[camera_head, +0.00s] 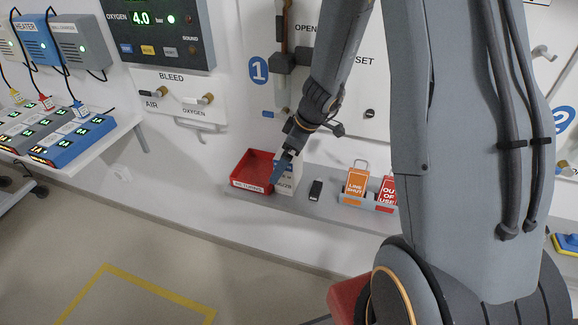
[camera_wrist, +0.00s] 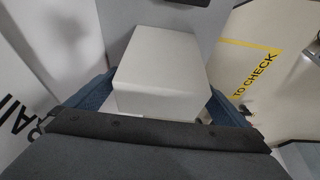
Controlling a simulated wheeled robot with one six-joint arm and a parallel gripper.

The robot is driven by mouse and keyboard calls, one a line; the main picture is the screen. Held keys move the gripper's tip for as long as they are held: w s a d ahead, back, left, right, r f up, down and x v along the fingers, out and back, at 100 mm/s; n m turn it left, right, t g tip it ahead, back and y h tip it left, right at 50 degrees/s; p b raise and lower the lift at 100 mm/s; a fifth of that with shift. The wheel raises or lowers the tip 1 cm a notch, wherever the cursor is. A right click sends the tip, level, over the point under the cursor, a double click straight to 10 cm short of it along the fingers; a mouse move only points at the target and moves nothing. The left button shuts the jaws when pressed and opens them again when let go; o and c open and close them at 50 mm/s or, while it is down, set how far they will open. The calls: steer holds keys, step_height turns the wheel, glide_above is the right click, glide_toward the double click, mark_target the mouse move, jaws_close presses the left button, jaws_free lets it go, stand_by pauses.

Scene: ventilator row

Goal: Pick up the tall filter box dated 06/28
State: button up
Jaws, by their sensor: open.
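A pale box (camera_head: 288,184) stands on the grey wall shelf, just right of a red tray. Its upper part is partly hidden by my gripper (camera_head: 281,167), and I cannot read a date on it. In the wrist view the box (camera_wrist: 160,62) shows plain pale faces. The blue fingers of my gripper (camera_wrist: 160,108) are apart, one on each side of the box's near end. I cannot tell whether either finger touches it.
The red tray (camera_head: 240,184) is close on the left. A small dark device (camera_head: 316,190) lies to the right on the shelf (camera_head: 300,209), then a holder with orange tags (camera_head: 355,185) and red tags (camera_head: 387,190). The wall panel with valves (camera_head: 190,98) is behind.

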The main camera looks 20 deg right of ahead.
steer(key=shift+f, duration=0.2)
steer(key=shift+c, duration=0.4)
steer(key=c, duration=1.1)
steer(key=shift+c, duration=0.2)
steer(key=shift+a+r+b, duration=0.1)
steer(key=shift+r+b, duration=0.15)
steer(key=shift+b, duration=0.15)
